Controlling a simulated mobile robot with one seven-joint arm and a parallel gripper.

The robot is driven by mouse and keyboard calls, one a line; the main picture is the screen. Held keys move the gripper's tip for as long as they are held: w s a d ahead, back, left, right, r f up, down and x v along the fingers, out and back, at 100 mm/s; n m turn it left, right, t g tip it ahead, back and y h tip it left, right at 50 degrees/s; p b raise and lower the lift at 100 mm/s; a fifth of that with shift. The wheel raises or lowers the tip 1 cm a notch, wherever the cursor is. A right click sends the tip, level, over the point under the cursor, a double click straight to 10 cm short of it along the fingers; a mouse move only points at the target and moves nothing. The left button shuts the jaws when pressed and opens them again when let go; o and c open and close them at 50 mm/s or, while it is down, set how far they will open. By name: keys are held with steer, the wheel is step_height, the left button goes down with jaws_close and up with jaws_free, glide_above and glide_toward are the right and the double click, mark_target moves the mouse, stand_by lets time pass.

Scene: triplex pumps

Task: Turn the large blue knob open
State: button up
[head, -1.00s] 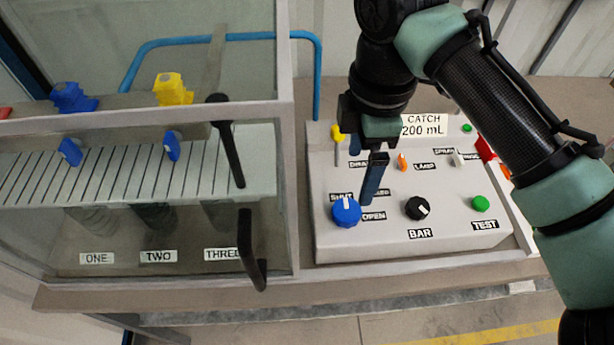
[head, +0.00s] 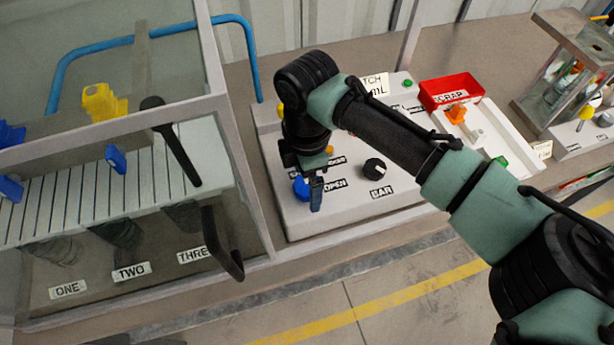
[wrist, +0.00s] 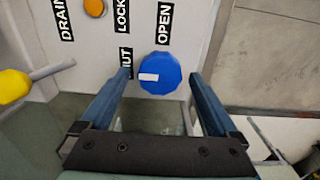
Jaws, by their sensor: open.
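The large blue knob (head: 301,188) is on the sloped grey panel, between its SHUT and OPEN labels. In the head view my gripper covers part of it. In the wrist view the blue knob (wrist: 160,74) shows whole, with a white mark on its face toward the SHUT side. My gripper (wrist: 161,78) is open, with one finger on each side of the knob's near part. The gripper also shows in the head view (head: 312,190), above the knob. I cannot tell whether the fingers touch it.
A black BAR knob (head: 375,169) is right of the blue knob. A yellow-tipped lever (wrist: 14,86) and an orange button (wrist: 94,7) are nearby. A glass-fronted case with a black handle (head: 221,245) stands left of the panel. A red scrap tray (head: 450,90) lies behind right.

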steer(key=shift+f, duration=0.15)
steer(key=c, duration=1.4)
